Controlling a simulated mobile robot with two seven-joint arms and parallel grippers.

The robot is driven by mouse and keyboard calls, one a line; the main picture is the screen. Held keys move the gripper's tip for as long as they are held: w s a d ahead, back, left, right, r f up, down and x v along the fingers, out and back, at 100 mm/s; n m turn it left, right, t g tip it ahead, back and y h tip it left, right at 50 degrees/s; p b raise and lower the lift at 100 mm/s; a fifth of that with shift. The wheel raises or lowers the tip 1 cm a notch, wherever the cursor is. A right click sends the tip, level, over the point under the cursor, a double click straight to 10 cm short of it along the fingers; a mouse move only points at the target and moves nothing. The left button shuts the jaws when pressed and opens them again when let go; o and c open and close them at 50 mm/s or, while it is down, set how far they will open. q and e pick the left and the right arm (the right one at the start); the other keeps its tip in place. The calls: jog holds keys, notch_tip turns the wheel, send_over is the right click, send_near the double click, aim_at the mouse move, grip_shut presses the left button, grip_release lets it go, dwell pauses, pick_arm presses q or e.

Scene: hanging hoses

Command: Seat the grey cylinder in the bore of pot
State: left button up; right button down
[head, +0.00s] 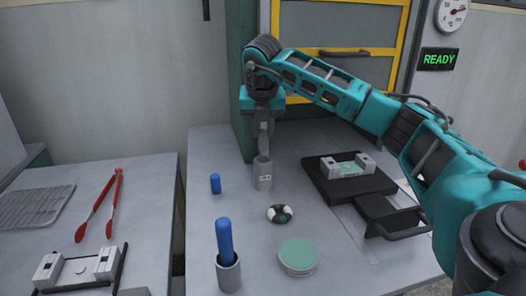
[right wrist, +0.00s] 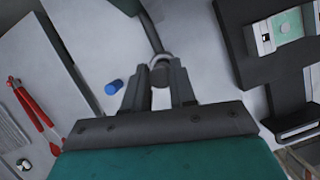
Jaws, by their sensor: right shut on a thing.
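My right gripper (head: 263,143) points down over a small grey pot (head: 263,178) that stands upright on the table near the back. In the right wrist view the gripper (right wrist: 160,88) is shut on the grey cylinder (right wrist: 160,74), which shows as a dark round end between the fingers. The pot's pale rim (right wrist: 163,57) shows just beyond the cylinder. The fingers hide most of the cylinder in the head view, and I cannot tell whether its lower end is inside the bore. My left gripper is not in view.
A short blue cylinder (head: 215,184) stands left of the pot. In front are a second grey cup (head: 229,275) holding a blue rod (head: 224,240), a dark-and-white ring (head: 280,213) and a green-topped round tin (head: 298,256). A black fixture (head: 335,190) lies right; red tongs (head: 103,205) lie left.

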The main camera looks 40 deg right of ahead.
aim_at(263, 139)
jog(key=shift+f, duration=2.8)
jog(key=shift+f+b, duration=0.15)
jog(key=shift+b, duration=0.15)
jog(key=c, duration=0.9)
grip_release()
jog(key=shift+r, duration=0.5)
jog(key=p+v, duration=0.1)
jog(key=v, duration=1)
jog(key=shift+s+a+r, duration=0.15)
